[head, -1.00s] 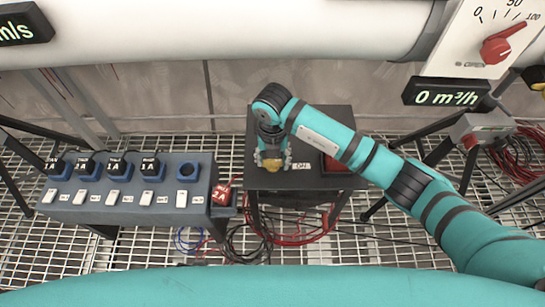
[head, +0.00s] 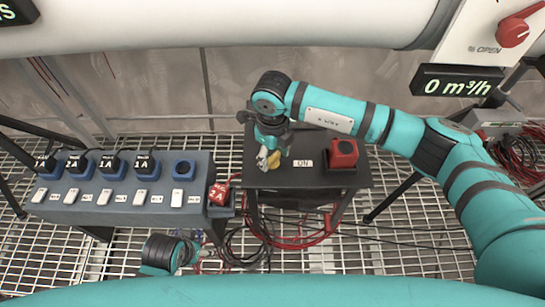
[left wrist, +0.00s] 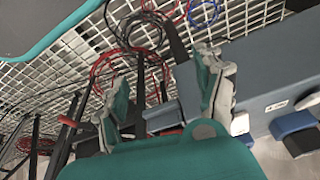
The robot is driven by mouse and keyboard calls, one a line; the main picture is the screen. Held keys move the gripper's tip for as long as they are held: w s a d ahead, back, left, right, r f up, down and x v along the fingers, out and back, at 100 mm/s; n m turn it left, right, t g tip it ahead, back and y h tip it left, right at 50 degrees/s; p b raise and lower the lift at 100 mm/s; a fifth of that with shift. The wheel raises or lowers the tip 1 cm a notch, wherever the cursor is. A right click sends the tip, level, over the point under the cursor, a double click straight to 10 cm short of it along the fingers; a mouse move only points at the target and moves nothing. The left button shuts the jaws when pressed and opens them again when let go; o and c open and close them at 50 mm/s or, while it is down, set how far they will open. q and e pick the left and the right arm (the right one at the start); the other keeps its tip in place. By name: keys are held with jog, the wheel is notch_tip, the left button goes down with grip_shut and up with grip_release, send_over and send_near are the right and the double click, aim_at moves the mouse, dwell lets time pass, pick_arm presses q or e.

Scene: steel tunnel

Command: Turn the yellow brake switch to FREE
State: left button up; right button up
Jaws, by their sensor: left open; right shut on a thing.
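The yellow brake switch (head: 274,160) is at the left of a dark table-like stand in the head view, mostly covered by my right gripper. My right gripper (head: 268,158) points down there and is shut on it. The switch's marks are hidden, so I cannot tell its setting. My left gripper (left wrist: 165,95) is open and empty in the left wrist view, with cables and floor grating beyond it. In the head view, only part of my left arm shows at the bottom, left of centre.
The dark stand (head: 300,178) also bears a red block-like part (head: 343,153) and an "ON" label (head: 303,163). A blue-grey socket bench (head: 130,212) with plugs stands left. Cables (head: 245,245) lie on the grating. A pipe (head: 240,22) crosses above, with a "0 m³/h" display (head: 459,80) right.

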aim_at(273, 157)
pick_arm(q)
jog(key=w+b+v, duration=0.1)
jog(key=b+v, duration=0.2)
jog(key=v, duration=0.6)
pick_arm(e)
jog(key=n, duration=0.3)
jog(key=shift+f+n, duration=0.15)
jog(key=shift+n, duration=0.65)
jog(key=shift+n+b, duration=0.6)
jog(key=shift+n, duration=0.1)
jog(key=shift+n+b, duration=0.65)
jog(key=shift+n, duration=0.35)
pick_arm(q)
jog(key=w+d+t+h, duration=0.1)
jog(key=w+d+t, duration=0.1)
jog(key=w+t, duration=0.2)
jog(key=shift+w+r+t, duration=0.25)
jog(key=shift+w+t, duration=0.15)
jog(key=shift+w, duration=1.15)
pick_arm(e)
jog(key=shift+r, duration=0.2)
jog(key=o, duration=1.2)
notch_tip(273, 157, up, 8)
jog(key=shift+f, duration=0.25)
